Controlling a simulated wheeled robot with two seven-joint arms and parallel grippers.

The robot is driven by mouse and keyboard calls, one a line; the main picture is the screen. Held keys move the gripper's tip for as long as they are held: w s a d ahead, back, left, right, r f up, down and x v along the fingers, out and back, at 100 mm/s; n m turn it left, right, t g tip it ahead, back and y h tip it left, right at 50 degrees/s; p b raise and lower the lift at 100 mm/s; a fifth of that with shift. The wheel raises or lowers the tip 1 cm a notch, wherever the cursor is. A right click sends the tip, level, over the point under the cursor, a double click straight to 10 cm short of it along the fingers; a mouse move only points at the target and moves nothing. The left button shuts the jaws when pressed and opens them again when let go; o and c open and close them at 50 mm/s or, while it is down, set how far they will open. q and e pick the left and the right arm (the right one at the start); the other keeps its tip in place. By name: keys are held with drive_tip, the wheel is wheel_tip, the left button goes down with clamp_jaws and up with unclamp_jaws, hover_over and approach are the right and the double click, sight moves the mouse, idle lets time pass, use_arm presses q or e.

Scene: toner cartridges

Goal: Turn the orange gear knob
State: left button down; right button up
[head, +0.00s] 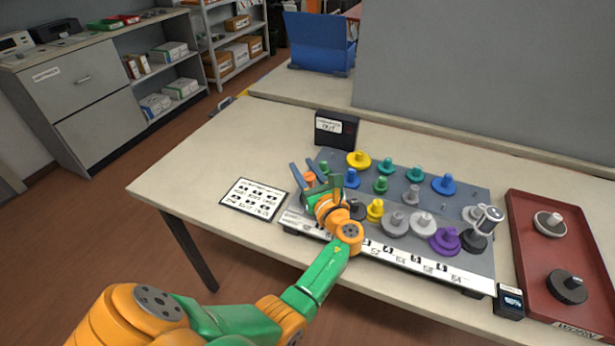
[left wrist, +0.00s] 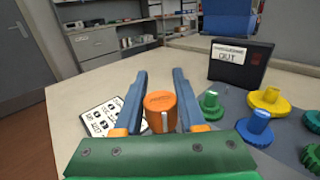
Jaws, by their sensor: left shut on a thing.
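The orange gear knob (left wrist: 160,108) stands between the two blue fingers of my left gripper (left wrist: 160,72) in the left wrist view, with a pale mark on its near side. In the head view the orange knob (head: 309,180) shows in part at the left end of the grey gear board (head: 460,197). My left gripper (head: 302,168) reaches over the board's left end and is shut on the orange knob. The knob's lower part is hidden by the gripper. My right gripper is not in view.
Several coloured gear knobs, such as a yellow one (head: 358,160) and a purple one (head: 444,240), stand on the board. A printed card (head: 253,198) lies left, a black OUT box (head: 336,130) stands behind. A red tray (head: 545,280) is at right.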

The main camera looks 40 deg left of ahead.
use_arm(q)
drive_tip(key=n+g+b, duration=0.1)
drive_tip(key=g+b, duration=0.1)
drive_tip(key=n+g+y+b, duration=0.1)
drive_tip(key=g+b, duration=0.1)
drive_tip(key=s+n+g+y+b, duration=0.1)
drive_tip(key=n+g+b, duration=0.1)
drive_tip(key=b, duration=0.1)
drive_tip(key=shift+a+f, duration=0.15)
drive_tip(key=shift+f, duration=0.1)
drive_tip(key=shift+s+r+n+g+b, duration=0.2)
drive_tip(key=shift+n+g+b, duration=0.3)
drive_tip(key=shift+g+b, duration=0.35)
drive_tip(key=shift+r, duration=0.1)
drive_tip(key=c, duration=0.8)
unclamp_jaws()
drive_tip(key=o, duration=0.3)
drive_tip(key=shift+a, duration=0.2)
